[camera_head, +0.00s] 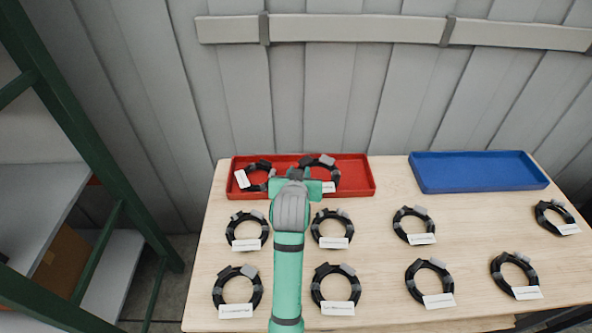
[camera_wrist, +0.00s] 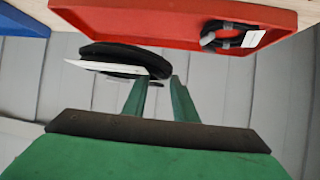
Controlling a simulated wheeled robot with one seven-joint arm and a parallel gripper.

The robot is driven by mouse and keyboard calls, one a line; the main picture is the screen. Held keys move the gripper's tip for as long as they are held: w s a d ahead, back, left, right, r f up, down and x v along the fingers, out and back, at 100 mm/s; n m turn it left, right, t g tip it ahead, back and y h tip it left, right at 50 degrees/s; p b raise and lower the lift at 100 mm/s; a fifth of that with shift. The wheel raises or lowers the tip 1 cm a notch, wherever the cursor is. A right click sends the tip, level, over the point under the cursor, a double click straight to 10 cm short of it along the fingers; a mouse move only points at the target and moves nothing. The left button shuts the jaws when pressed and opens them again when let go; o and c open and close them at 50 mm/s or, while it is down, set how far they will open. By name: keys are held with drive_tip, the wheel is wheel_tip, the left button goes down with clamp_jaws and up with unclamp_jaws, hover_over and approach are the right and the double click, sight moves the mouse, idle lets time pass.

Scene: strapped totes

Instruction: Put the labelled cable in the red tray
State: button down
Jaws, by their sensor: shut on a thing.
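A black cable coil with a white label (camera_head: 329,173) is held in my gripper (camera_head: 297,175), over the right half of the red tray (camera_head: 357,176). In the wrist view the coil (camera_wrist: 125,58) is seen nearly edge-on at the fingertips (camera_wrist: 158,80), with its white label on one side. It looks raised clear of the tray floor. Another labelled coil (camera_head: 258,178) lies in the left part of the red tray, and it also shows in the wrist view (camera_wrist: 225,36). The label writing is too small to read.
Several more labelled black coils lie on the wooden table (camera_head: 375,262) in two rows, such as one at front left (camera_head: 238,292). An empty blue tray (camera_head: 478,172) stands at the back right. A grey wall is behind, and a green-framed shelf (camera_head: 95,160) is at left.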

drive_tip(key=w+a+f, duration=0.1)
drive_tip(key=w+f, duration=0.1)
drive_tip(key=w, duration=0.2)
drive_tip(key=w+a+f, duration=0.1)
drive_tip(key=w+f, duration=0.2)
drive_tip(key=w, duration=0.1)
drive_tip(key=w+a+f, duration=0.2)
drive_tip(key=w+f, duration=0.1)
drive_tip(key=w, duration=0.1)
drive_tip(key=shift+f, duration=0.25)
drive_tip(key=shift+w+a+f, duration=0.15)
drive_tip(key=shift+w+f, duration=0.3)
drive_tip(key=shift+f, duration=1.65)
drive_tip(key=shift+f, duration=0.25)
drive_tip(key=c, duration=1.7)
unclamp_jaws()
drive_tip(key=shift+f, duration=0.1)
